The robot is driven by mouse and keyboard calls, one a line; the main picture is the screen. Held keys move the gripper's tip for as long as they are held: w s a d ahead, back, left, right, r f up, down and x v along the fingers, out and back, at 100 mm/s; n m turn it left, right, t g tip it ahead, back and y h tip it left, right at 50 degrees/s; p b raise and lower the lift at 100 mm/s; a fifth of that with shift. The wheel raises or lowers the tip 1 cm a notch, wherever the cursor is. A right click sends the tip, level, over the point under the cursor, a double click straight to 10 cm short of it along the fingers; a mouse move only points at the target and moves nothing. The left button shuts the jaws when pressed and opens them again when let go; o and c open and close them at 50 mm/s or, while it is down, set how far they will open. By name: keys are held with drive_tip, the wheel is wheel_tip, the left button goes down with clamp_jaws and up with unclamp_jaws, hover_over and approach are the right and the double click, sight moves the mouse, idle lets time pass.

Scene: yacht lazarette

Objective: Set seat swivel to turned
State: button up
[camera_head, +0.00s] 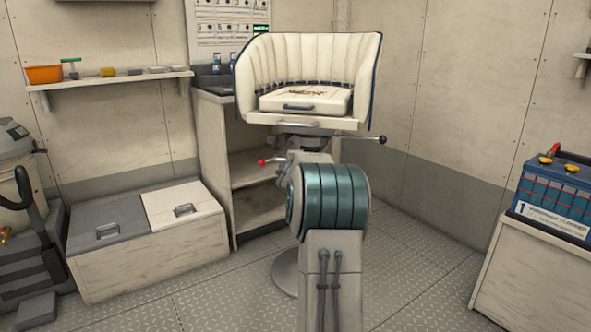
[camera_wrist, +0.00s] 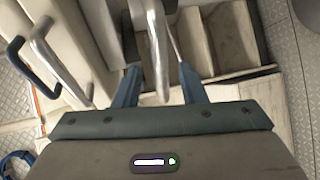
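The helm seat (camera_head: 310,60) has a cream ribbed shell with dark blue piping and stands on a pedestal. Its open side faces my camera. A lever with a black knob (camera_head: 382,139) sticks out to the right under the seat. A red-knobbed lever (camera_head: 263,162) sticks out to the left, lower down. In the head view my arm hides much of the pedestal, and my gripper cannot be made out clearly. In the wrist view my gripper (camera_wrist: 160,76) is open, with a metal bar (camera_wrist: 155,45) between its blue fingers. Gaps show on both sides of the bar.
A dark blue handle (camera_wrist: 18,55) and a silver handle (camera_wrist: 58,70) show left of my gripper. A cabinet with shelves (camera_head: 215,160) stands behind the seat. A locker (camera_head: 145,240) is at left, and a battery (camera_head: 553,200) at right. The floor right of the pedestal is clear.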

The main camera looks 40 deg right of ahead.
drive_tip(key=v, duration=0.9)
drive_tip(key=shift+s+a+p, duration=0.15)
drive_tip(key=shift+s+p, duration=0.25)
drive_tip(key=shift+r, duration=0.1)
